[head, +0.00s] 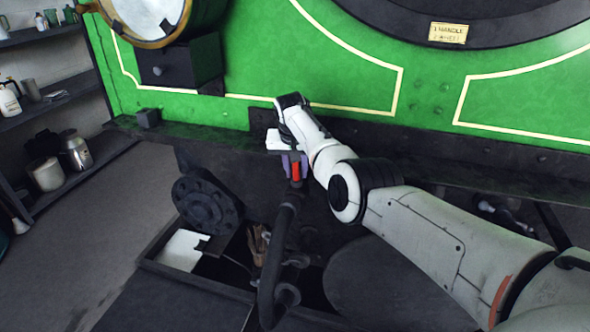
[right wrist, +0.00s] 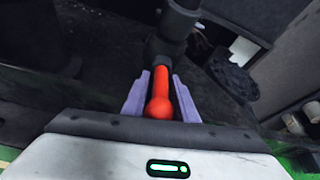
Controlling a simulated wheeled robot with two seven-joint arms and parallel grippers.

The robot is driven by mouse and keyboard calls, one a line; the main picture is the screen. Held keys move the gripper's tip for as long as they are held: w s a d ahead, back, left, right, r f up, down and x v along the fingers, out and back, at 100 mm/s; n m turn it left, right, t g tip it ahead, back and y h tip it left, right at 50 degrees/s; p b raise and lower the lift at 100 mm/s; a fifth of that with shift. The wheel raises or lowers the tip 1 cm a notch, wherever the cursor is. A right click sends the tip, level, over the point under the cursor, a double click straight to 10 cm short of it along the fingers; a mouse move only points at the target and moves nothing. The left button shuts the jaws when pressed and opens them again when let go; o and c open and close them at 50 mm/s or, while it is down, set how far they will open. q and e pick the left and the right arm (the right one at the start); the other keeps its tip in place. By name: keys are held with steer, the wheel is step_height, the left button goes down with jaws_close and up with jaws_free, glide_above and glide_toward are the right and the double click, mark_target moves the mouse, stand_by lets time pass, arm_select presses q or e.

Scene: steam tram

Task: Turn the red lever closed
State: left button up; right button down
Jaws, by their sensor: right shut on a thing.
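The red lever (head: 296,171) is a short red handle on a dark pipe fitting in front of the green tram front. In the right wrist view the red lever (right wrist: 160,95) has a round red ball end and runs away from me to the dark fitting. My right gripper (head: 293,165) is shut on the red lever. Its purple fingers (right wrist: 160,88) stand on both sides of the red shaft. My left gripper is in neither view.
A dark curved pipe (head: 270,265) hangs below the lever. A round dark buffer (head: 207,201) is to the left. The green tram front (head: 300,60) with a round lamp (head: 146,18) rises behind. Shelves with jugs (head: 75,150) stand at the far left. Grey floor (head: 110,235) is clear there.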

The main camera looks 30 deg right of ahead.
steer(key=shift+w+d+r, duration=0.15)
steer(key=c, duration=1.7)
jaws_free()
steer(key=shift+o, duration=0.2)
steer(key=shift+r+p, duration=0.35)
steer(key=shift+r, duration=0.1)
steer(key=v, duration=0.9)
steer(key=shift+s+a+p, duration=0.2)
steer(key=shift+s+p, duration=0.05)
steer(key=shift+p, duration=0.05)
